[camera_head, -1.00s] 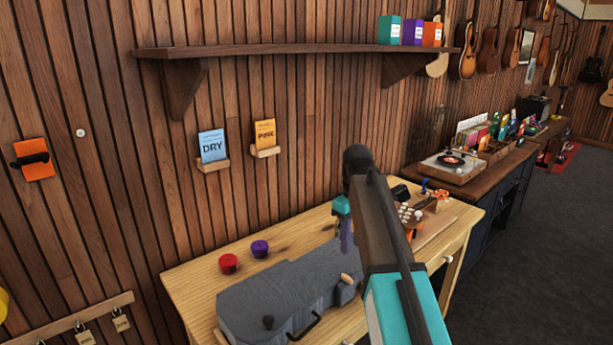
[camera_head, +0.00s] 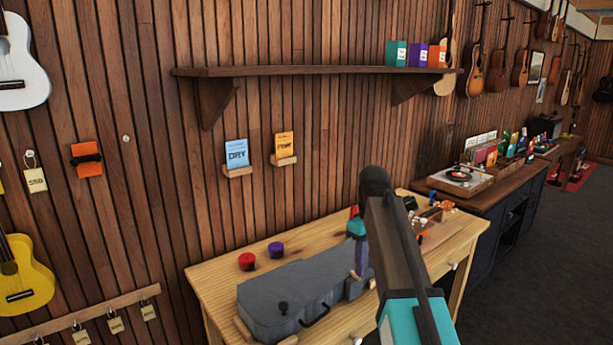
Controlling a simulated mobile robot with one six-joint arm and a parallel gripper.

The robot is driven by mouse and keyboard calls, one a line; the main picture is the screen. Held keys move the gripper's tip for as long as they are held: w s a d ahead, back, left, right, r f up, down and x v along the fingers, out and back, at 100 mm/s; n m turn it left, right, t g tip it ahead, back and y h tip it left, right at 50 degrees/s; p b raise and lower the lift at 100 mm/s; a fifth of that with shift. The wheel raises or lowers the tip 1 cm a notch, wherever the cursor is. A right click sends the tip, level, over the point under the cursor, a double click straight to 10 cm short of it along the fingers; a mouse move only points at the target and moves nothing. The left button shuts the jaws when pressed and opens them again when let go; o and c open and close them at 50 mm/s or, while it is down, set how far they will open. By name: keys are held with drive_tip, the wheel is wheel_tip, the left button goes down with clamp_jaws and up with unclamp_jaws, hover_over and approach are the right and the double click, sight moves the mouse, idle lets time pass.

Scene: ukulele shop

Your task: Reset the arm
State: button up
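My arm rises from the bottom right, bends at a dark elbow and reaches down on the far side over the wooden workbench (camera_head: 215,290). Its teal and purple end, my gripper (camera_head: 360,262), shows just left of the forearm. It hangs near the right end of the grey instrument case (camera_head: 275,300). The forearm hides part of it, and its fingertips are too small and covered to tell open from shut. I cannot make out anything held.
A red tub (camera_head: 247,262) and a purple tub (camera_head: 276,250) stand behind the case. Small items crowd the bench's right end. A wall shelf (camera_head: 300,71) holds three coloured boxes. A record player (camera_head: 460,176) stands on the dark counter. Dark floor is open at right.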

drive_tip(key=s+f+g, duration=0.2)
drive_tip(key=s+f, duration=0.3)
drive_tip(key=f, duration=0.6)
drive_tip(key=s+f+g, duration=0.1)
drive_tip(key=s+f, duration=0.4)
drive_tip(key=f, duration=0.7)
drive_tip(key=s+f+g, duration=0.2)
drive_tip(key=s+f, duration=0.3)
drive_tip(key=f, duration=0.6)
drive_tip(key=s+f+m, duration=0.3)
drive_tip(key=s+f, duration=0.8)
drive_tip(key=s, duration=0.4)
drive_tip(key=s+f+m, duration=0.4)
drive_tip(key=s+f, duration=0.7)
drive_tip(key=s, duration=0.4)
drive_tip(key=shift+d+f+g, duration=0.15)
drive_tip(key=shift+f+g, duration=0.25)
